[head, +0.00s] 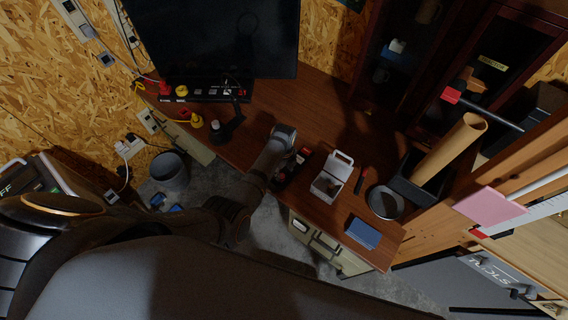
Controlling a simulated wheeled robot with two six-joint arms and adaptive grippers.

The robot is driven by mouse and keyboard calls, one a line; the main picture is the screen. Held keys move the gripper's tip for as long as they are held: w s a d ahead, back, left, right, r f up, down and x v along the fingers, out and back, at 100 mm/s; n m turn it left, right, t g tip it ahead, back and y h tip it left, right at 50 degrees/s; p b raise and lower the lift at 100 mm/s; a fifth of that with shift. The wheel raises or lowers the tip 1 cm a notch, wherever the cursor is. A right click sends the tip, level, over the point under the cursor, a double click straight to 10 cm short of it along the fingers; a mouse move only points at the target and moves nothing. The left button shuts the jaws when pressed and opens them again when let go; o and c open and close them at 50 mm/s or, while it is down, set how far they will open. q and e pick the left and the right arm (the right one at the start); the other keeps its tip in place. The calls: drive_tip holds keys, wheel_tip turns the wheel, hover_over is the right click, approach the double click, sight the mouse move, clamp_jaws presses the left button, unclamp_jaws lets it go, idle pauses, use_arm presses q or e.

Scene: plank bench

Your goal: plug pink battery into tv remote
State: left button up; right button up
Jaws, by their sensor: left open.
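My left arm comes up from below over the brown bench (318,110). Its dark gripper (291,168) is open above the bench, just left of a small white box. Small red patches show around the jaws, and I cannot tell whether they belong to the gripper or to something under it. I cannot make out the pink battery or the TV remote; the gripper and shadow hide part of the bench there. My right gripper is not in view.
The white box (327,187) has its lid up. Right of it are a red-and-black tool (361,180), a grey round dish (384,203) and a blue booklet (363,233). A dark screen (220,40) and power strip (203,93) stand at the back left. Bench behind the gripper is clear.

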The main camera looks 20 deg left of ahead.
use_arm(q)
wheel_tip(320, 180, up, 10)
drive_tip(key=shift+r, duration=0.15)
idle(0.7)
